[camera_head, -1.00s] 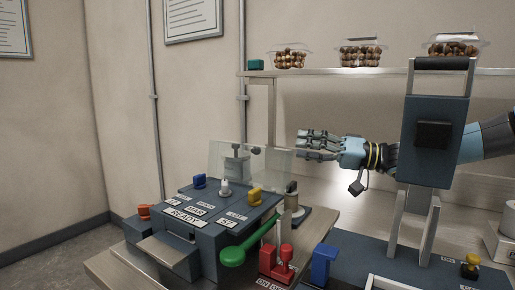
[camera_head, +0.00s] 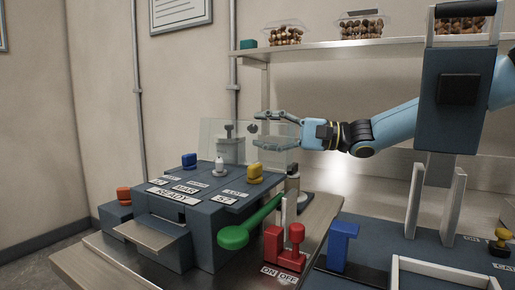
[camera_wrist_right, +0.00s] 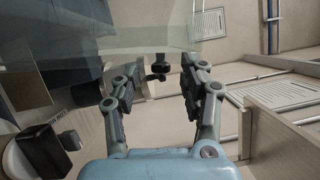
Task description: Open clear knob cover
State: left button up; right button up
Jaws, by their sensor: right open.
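The clear knob cover (camera_head: 217,133) is a see-through pane standing tilted up at the back of the grey control box (camera_head: 200,225). A small dark knob (camera_head: 252,128) shows on it, and also in the right wrist view (camera_wrist_right: 158,76). My right gripper (camera_head: 257,131) comes in from the right with its fingers spread, one above and one below the knob's height. In the right wrist view the open fingers (camera_wrist_right: 162,88) lie either side of the knob, which is just beyond their tips. I cannot tell whether they touch it. My left gripper is not in view.
The box carries a white knob (camera_head: 219,168), blue and yellow switches, and a green lever (camera_head: 234,237). Red levers (camera_head: 285,250) and a blue lever (camera_head: 341,243) stand to the right. A shelf (camera_head: 350,43) with clear trays of nuts is above.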

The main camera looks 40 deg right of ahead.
jog(key=shift+b+x, duration=0.55)
jog(key=shift+x, duration=0.3)
jog(key=shift+r, duration=0.1)
jog(key=c, duration=0.8)
jog(key=shift+a, duration=0.1)
grip_shut()
jog(key=shift+f, duration=0.2)
